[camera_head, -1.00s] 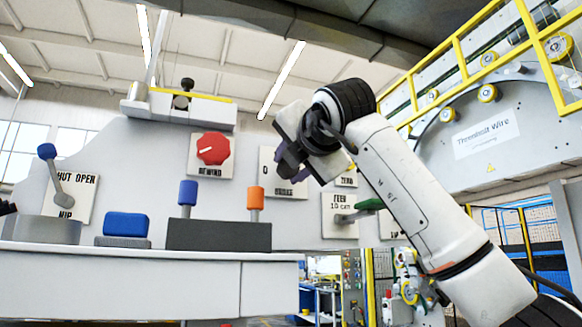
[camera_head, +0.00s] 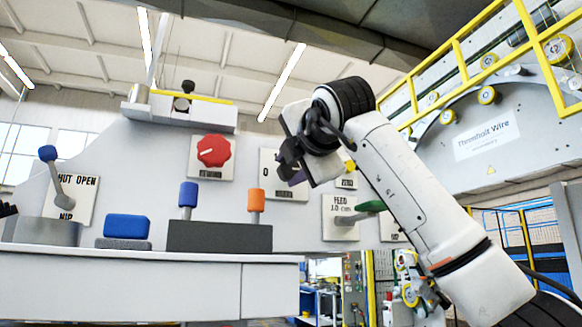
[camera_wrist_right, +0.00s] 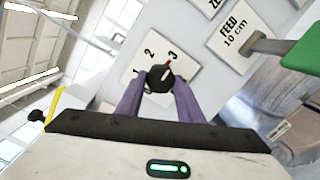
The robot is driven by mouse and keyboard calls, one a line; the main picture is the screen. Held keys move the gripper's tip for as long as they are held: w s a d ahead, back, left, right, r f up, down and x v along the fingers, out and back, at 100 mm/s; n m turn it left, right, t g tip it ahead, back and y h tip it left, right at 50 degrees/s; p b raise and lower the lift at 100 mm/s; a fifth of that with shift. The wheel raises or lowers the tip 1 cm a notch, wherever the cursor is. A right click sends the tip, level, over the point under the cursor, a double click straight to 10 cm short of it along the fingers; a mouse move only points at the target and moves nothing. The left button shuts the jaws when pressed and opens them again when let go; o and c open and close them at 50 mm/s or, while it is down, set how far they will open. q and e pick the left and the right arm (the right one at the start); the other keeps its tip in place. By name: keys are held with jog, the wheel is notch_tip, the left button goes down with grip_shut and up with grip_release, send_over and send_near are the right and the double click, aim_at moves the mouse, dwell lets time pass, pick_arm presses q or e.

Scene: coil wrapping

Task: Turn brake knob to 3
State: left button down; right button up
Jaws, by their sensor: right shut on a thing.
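The brake knob (camera_wrist_right: 160,77) is a small dark round knob on a white plate (camera_wrist_right: 143,63) marked 2 and 3. A short light line on it points up and right in the wrist view, and a small red mark sits beside the 3. The purple fingers of my right gripper (camera_wrist_right: 160,88) are shut on the knob from both sides. In the head view my right gripper (camera_head: 288,164) covers the knob; the plate's 0 (camera_head: 266,171) shows to its left. A dark tip at the left edge (camera_head: 5,210) may be my left gripper; its jaws cannot be made out.
A red rewind knob (camera_head: 213,151) is left of the brake plate. A feed plate with a green-handled lever (camera_head: 371,206) is to the right.

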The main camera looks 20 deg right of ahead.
jog(key=o, duration=1.1)
jog(key=shift+s, duration=0.25)
jog(key=shift+s+a+b, duration=0.2)
jog(key=shift+s+b, duration=1.35)
jog(key=shift+s, duration=3.35)
